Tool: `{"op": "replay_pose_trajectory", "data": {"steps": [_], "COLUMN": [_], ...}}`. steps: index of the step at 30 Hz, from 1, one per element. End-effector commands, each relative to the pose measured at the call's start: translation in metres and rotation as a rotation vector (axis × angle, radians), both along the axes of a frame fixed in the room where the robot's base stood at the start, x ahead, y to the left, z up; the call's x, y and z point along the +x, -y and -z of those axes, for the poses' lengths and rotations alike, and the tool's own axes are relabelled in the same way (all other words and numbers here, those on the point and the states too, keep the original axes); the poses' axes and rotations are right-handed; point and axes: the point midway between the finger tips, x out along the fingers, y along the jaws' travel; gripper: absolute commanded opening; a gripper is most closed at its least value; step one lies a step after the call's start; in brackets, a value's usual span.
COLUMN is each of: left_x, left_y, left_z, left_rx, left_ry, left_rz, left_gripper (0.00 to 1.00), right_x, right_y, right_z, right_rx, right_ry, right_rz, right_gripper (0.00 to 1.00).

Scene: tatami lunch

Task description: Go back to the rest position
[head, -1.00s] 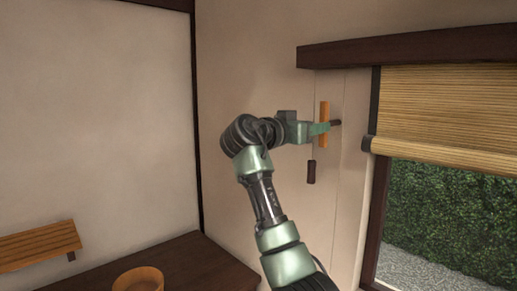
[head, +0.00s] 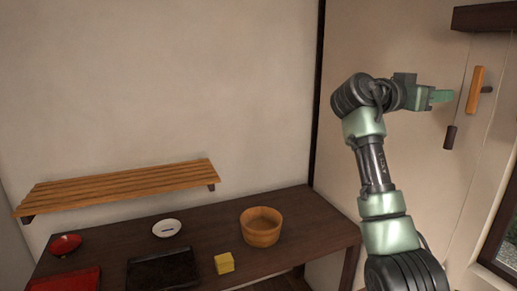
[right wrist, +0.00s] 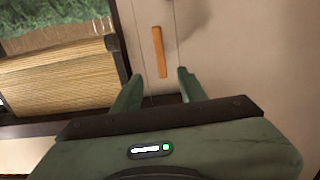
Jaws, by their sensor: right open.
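My right gripper (head: 442,96) is raised at the right of the head view, in front of the right-hand wall. It is open and empty. In the right wrist view its two green fingers (right wrist: 158,88) stand apart. An orange wooden piece (head: 475,90) hangs upright on the wall just beyond the fingertips; it also shows in the right wrist view (right wrist: 159,52). A gap shows between it and the fingers. My left gripper is not in view.
A dark table (head: 325,232) stands against the wall, bearing a wooden tub (head: 262,230), a yellow block (head: 224,263), a white dish (head: 167,228), a red bowl (head: 65,244), a black tray (head: 162,268) and a red tray (head: 70,280). A slatted shelf (head: 120,186) is above.

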Motion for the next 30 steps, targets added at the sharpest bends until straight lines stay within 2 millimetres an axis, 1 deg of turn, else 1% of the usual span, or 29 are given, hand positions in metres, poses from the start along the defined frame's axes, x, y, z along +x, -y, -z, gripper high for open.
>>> {"op": "replay_pose_trajectory", "data": {"steps": [2, 3, 8, 11, 14, 15, 17, 20, 23, 24, 26, 27, 29, 30], "left_x": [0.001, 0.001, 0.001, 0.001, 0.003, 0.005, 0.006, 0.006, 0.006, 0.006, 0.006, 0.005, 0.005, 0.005], "left_y": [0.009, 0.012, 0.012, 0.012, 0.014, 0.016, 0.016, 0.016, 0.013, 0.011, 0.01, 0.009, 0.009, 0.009], "left_z": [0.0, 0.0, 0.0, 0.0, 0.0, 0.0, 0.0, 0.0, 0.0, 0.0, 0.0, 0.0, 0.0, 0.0], "left_rx": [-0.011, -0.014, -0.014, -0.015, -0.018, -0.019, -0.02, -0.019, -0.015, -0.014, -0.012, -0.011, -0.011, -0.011], "left_ry": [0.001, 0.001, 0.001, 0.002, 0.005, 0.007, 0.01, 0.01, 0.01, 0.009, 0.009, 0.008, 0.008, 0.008], "left_rz": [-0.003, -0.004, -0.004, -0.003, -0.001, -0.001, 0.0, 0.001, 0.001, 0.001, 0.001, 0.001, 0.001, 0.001], "left_gripper": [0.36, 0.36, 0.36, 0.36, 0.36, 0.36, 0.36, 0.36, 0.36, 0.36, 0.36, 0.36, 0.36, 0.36], "right_x": [0.0, 0.002, 0.007, 0.01, 0.013, 0.014, 0.015, 0.015, 0.012, 0.009, 0.002, -0.005, -0.019, -0.03], "right_y": [0.0, 0.0, -0.001, -0.001, -0.002, -0.003, -0.004, -0.007, -0.01, -0.012, -0.016, -0.02, -0.027, -0.032], "right_z": [0.0, 0.01, 0.036, 0.056, 0.08, 0.093, 0.112, 0.149, 0.195, 0.218, 0.257, 0.285, 0.329, 0.357], "right_rx": [0.0, 0.005, 0.022, 0.034, 0.049, 0.056, 0.068, 0.09, 0.12, 0.134, 0.158, 0.176, 0.206, 0.226], "right_ry": [0.0, -0.013, -0.048, -0.075, -0.108, -0.125, -0.152, -0.201, -0.266, -0.298, -0.353, -0.394, -0.459, -0.503], "right_rz": [0.0, -0.006, -0.03, -0.047, -0.07, -0.082, -0.099, -0.134, -0.177, -0.199, -0.237, -0.267, -0.319, -0.355], "right_gripper": [0.42, 0.42, 0.42, 0.42, 0.42, 0.42, 0.42, 0.42, 0.42, 0.42, 0.42, 0.42, 0.42, 0.42]}}
